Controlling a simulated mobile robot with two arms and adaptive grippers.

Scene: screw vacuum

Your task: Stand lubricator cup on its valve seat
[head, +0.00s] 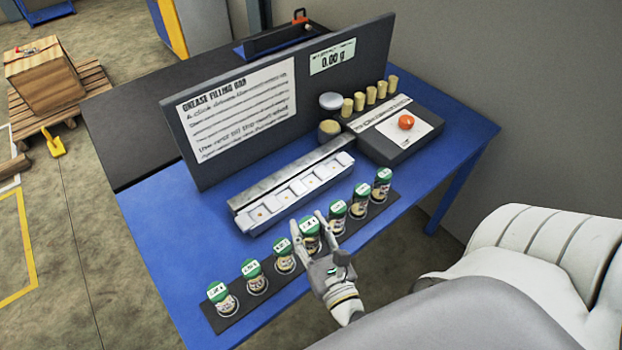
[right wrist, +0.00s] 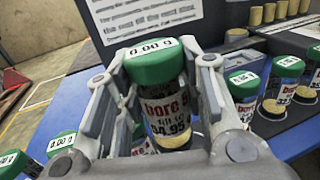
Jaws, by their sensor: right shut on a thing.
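Several clear lubricator cups with green caps and white labels stand in a row on a dark strip (head: 239,319) along the table's front. My right gripper (head: 314,245) is shut on one cup (head: 310,230) near the middle of the row. In the right wrist view, the fingers sit on both sides of this cup (right wrist: 165,105), which looks upright with its cap showing 0.00 g. I cannot tell whether its base touches the strip. Behind the row is a pale rail of white square pads (head: 262,214) with small brass-coloured dots, which may be the valve seats. My left gripper is not in view.
A dark upright panel (head: 290,85) titled grease filling stands behind the rail. At the back right, a grey box (head: 410,145) bears an orange-red knob (head: 406,122), beside several tan cylinders (head: 359,101). Neighbouring cups (head: 337,217) stand close on both sides. Blue table (head: 165,240) is clear at left.

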